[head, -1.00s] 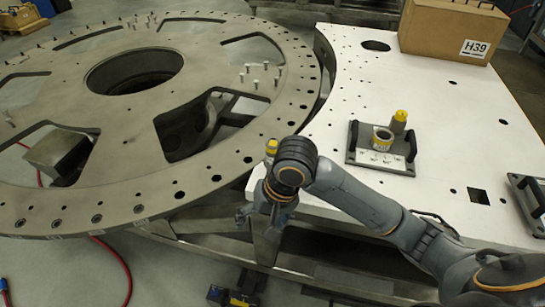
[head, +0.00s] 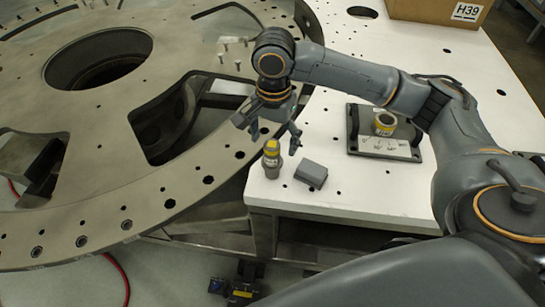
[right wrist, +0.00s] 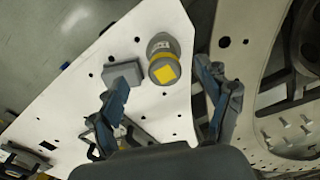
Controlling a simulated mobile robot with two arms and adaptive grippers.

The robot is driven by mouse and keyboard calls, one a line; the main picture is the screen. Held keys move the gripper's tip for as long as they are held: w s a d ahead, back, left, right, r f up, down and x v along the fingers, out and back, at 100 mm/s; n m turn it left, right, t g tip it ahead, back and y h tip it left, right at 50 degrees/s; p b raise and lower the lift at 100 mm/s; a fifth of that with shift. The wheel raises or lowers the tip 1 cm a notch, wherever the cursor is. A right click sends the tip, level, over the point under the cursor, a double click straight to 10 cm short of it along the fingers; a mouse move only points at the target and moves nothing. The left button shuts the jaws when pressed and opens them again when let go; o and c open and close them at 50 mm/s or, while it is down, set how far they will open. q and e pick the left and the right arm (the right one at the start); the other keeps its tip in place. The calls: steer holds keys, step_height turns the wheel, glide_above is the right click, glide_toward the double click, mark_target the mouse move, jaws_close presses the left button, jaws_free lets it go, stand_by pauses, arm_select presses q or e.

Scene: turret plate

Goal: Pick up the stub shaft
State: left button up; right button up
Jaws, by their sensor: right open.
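A grey cylinder with a yellow band (head: 271,158), which looks like the stub shaft, stands upright at the white table's front left corner. My right gripper (head: 274,138) is just above and behind it in the head view, fingers spread and empty. I cannot tell the exact gap, but no contact shows. My left gripper is not in view.
A grey block (head: 311,174) sits close right of the cylinder; it also shows in the right wrist view (right wrist: 122,74). A dark plate with handles (head: 357,146) holds a yellow-marked ring (head: 384,123). The big turret plate (head: 110,190) lies left. A cardboard box (head: 420,10) stands behind.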

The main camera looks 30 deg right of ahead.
mark_target(272, 157)
steer(key=shift+w+f, duration=0.25)
steer(key=shift+f, duration=0.35)
steer(key=shift+w+f, duration=0.2)
steer(key=shift+f, duration=0.4)
step_height(272, 157, down, 2)
steer(key=shift+s+f+p, duration=0.1)
steer(key=shift+s+p, duration=0.05)
steer(key=shift+p, duration=0.55)
step_height(272, 157, down, 3)
steer(key=shift+f, duration=0.15)
steer(key=c, duration=1.6)
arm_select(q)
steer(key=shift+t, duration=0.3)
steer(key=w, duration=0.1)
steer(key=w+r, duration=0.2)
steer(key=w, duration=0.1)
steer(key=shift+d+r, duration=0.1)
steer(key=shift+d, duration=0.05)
arm_select(e)
jaws_close()
steer(key=shift+r, duration=0.25)
